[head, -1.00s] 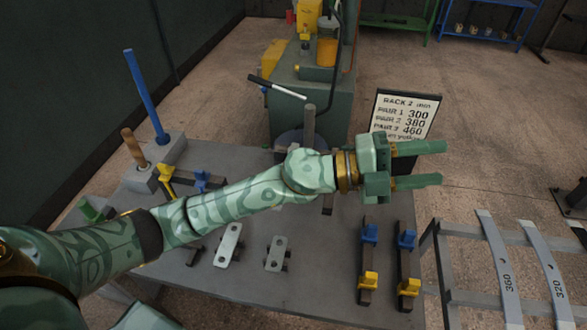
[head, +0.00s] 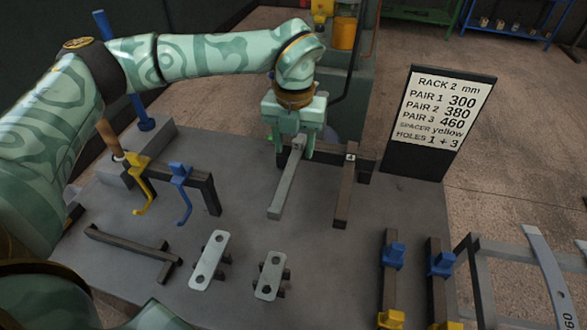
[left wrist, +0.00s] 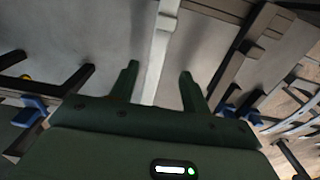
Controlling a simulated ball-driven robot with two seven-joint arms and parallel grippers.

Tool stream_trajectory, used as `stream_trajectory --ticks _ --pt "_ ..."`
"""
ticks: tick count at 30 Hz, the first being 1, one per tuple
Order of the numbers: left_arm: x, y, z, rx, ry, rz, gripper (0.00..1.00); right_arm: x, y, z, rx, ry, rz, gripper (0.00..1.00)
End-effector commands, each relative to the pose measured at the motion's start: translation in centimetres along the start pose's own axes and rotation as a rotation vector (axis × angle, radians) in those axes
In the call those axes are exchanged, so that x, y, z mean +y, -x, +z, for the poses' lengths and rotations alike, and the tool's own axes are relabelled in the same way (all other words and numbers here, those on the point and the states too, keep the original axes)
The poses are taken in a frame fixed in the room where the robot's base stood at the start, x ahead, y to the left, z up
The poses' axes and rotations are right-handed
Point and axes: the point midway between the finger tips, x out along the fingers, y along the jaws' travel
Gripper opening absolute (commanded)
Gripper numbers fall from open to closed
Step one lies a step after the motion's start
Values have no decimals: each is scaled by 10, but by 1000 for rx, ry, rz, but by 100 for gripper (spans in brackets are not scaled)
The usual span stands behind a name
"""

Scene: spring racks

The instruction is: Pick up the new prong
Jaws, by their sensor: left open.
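A light grey bar (head: 288,182), which looks like the new prong, lies on the grey bench in front of the sign. It also shows in the left wrist view (left wrist: 160,45), running between the fingertips. My left gripper (head: 296,148) points down over the bar's far end, with one finger on each side. It is open, and its fingers (left wrist: 158,82) show no grip on the bar. The fingers partly hide that end. My right gripper is not in view.
A darker bar (head: 346,185) lies close to the right. The sign (head: 440,110) stands behind right. Clamped rails (head: 390,280) are at front right.

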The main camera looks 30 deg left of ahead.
Motion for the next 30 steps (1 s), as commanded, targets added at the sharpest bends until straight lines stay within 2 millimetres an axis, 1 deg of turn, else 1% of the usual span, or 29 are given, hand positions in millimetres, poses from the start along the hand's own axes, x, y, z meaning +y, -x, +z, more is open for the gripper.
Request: stream_trajectory --ticks 1,3,11,16,18,21,26,29,30 --pt "0 -14 0 5 0 0 47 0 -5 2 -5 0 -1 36" --pt "0 -24 0 4 0 -1 47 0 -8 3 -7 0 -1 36" --pt "1 -42 0 2 -1 -2 47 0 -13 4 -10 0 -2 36" --pt "6 -72 2 6 0 0 47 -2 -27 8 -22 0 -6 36" --pt "6 -82 2 5 -2 -1 47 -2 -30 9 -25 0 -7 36" --pt "6 -88 2 2 -2 -1 47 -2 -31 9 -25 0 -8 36" --pt "6 -85 2 0 -2 -2 47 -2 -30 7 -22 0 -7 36" --pt "6 -85 2 0 -2 -2 22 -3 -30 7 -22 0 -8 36" --pt "6 -85 2 0 -2 -2 11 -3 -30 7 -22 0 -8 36"
